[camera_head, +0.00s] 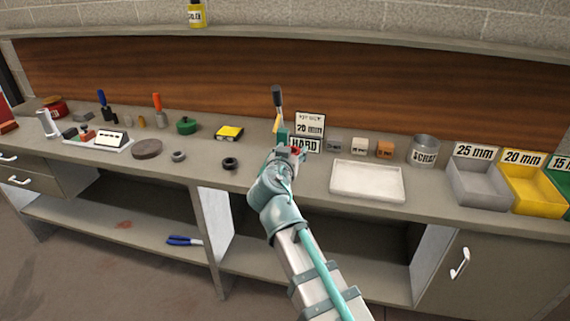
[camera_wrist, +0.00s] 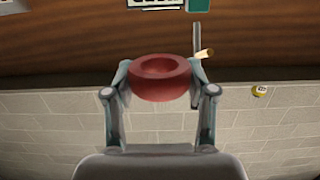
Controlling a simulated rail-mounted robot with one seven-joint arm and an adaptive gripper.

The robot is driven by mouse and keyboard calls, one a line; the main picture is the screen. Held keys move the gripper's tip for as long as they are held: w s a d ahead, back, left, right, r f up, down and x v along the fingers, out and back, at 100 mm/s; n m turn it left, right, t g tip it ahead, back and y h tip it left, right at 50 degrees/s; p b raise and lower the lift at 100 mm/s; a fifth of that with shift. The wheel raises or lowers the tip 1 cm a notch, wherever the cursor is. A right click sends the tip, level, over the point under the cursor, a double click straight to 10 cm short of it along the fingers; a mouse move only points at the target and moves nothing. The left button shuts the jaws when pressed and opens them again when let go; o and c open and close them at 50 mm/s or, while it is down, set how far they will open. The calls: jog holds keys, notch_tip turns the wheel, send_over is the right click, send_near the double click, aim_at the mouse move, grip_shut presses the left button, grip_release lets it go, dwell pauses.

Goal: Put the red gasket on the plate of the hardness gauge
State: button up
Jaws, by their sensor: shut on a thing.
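My gripper (camera_head: 290,152) is shut on the red gasket (camera_wrist: 160,78), a thick ring held between both fingertips in the wrist view. A small red part of the gasket (camera_head: 297,151) shows at the gripper's end in the head view. The likely hardness gauge (camera_head: 277,98) stands at the back of the bench, with an upright black-handled lever and a sign reading HARD (camera_head: 306,145) beside it. My gripper is in front of its lower part, so its plate is hidden. A grey post (camera_wrist: 196,40) shows behind the gasket in the wrist view.
A white tray (camera_head: 368,195) lies right of my gripper, with small blocks and a SCRAP can (camera_head: 424,152) behind it. Grey (camera_head: 478,184) and yellow (camera_head: 535,190) bins stand farther right. A black ring (camera_head: 230,163) lies left, with bare bench around it.

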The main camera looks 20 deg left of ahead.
jog(key=w+a+f, duration=0.2)
jog(key=w, duration=0.1)
jog(key=w+a+f+p, duration=0.1)
jog(key=w+a+f, duration=0.4)
jog(key=w+f, duration=0.1)
jog(key=shift+w+a, duration=0.15)
jog(key=shift+a, duration=0.05)
jog(key=shift+w+a+f, duration=0.25)
jog(key=shift+w+f, duration=0.1)
jog(key=shift+f, duration=0.15)
notch_tip(320, 180, down, 4)
jog(key=shift+w+a+r+p, duration=0.1)
jog(key=shift+w+r+p, duration=0.1)
jog(key=shift+p, duration=0.15)
jog(key=shift+f+b, duration=0.2)
jog(key=shift+b, duration=0.25)
jog(key=o, duration=1.1)
jog(key=shift+o, duration=0.2)
jog(key=shift+r+p, duration=0.2)
jog(key=shift+p, duration=0.15)
